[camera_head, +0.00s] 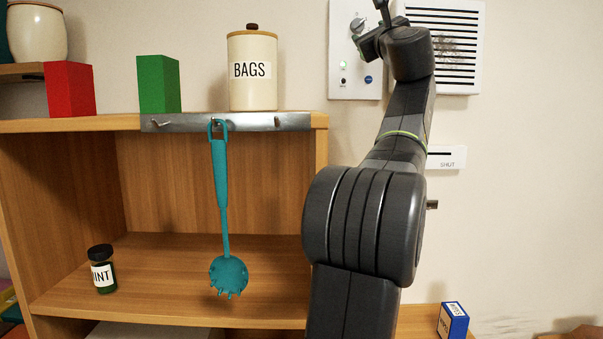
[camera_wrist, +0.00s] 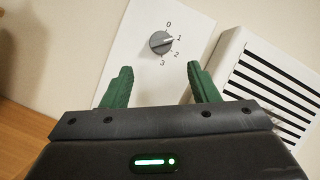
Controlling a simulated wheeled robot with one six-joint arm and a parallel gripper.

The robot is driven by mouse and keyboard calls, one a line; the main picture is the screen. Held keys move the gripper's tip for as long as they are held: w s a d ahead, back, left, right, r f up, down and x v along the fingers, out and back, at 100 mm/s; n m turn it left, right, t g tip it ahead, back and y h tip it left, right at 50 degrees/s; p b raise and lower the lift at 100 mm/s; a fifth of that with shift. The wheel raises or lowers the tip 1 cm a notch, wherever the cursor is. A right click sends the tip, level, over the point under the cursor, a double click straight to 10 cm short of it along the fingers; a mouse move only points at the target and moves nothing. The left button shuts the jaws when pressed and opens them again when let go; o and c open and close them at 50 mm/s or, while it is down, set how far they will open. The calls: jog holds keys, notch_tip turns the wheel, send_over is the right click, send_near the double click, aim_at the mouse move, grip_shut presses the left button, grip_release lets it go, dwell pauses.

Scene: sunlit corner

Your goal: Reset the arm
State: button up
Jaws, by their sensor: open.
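My arm rises on the right of the head view, in front of the wall, with its upper end by a white control panel (camera_head: 354,80). My gripper (camera_wrist: 158,82) shows in the wrist view with two green fingers spread apart and nothing between them. Beyond the fingertips is a grey dial (camera_wrist: 161,42) marked 0 to 3 on the panel, its pointer near 1. The fingers look apart from the dial. In the head view the gripper is at the top edge and its fingers are mostly hidden.
A wooden shelf (camera_head: 70,125) holds a red block (camera_head: 70,89), a green block (camera_head: 159,85) and a BAGS canister (camera_head: 252,85).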

jog(key=p+x, duration=0.3)
jog(key=x, duration=0.1)
jog(key=r+p+x, duration=0.1)
jog(key=p+x, duration=0.2)
jog(key=x, duration=0.2)
jog(key=shift+s, duration=0.2)
jog(key=shift+f+m+h+b, duration=0.3)
jog(key=shift+f+m+b, duration=0.15)
jog(key=shift+m, duration=0.35)
jog(key=m, duration=0.1)
jog(key=m+h, duration=0.1)
jog(key=shift+s+a+r+m+t+h, duration=0.15)
jog(key=shift+s+a+m+t+h, duration=0.05)
jog(key=shift+a+m+t+h, duration=0.1)
jog(key=m+h+p, duration=0.1)
jog(key=m+h, duration=0.1)
jog(key=m, duration=0.2)
jog(key=shift+r+m, duration=0.1)
jog(key=shift+m, duration=0.2)
jog(key=b, duration=0.8)
send_near(358, 25)
jog(key=shift+s+a+f+h, duration=0.15)
jog(key=shift+s+f, duration=0.1)
jog(key=shift+s, duration=0.3)
jog(key=shift+s+f+h, duration=0.1)
jog(key=shift+s+f, duration=0.1)
jog(key=shift+s, duration=0.3)
jog(key=shift+s+a+f+h, duration=0.15)
jog(key=shift+s+f, duration=0.1)
jog(key=shift+s, duration=0.3)
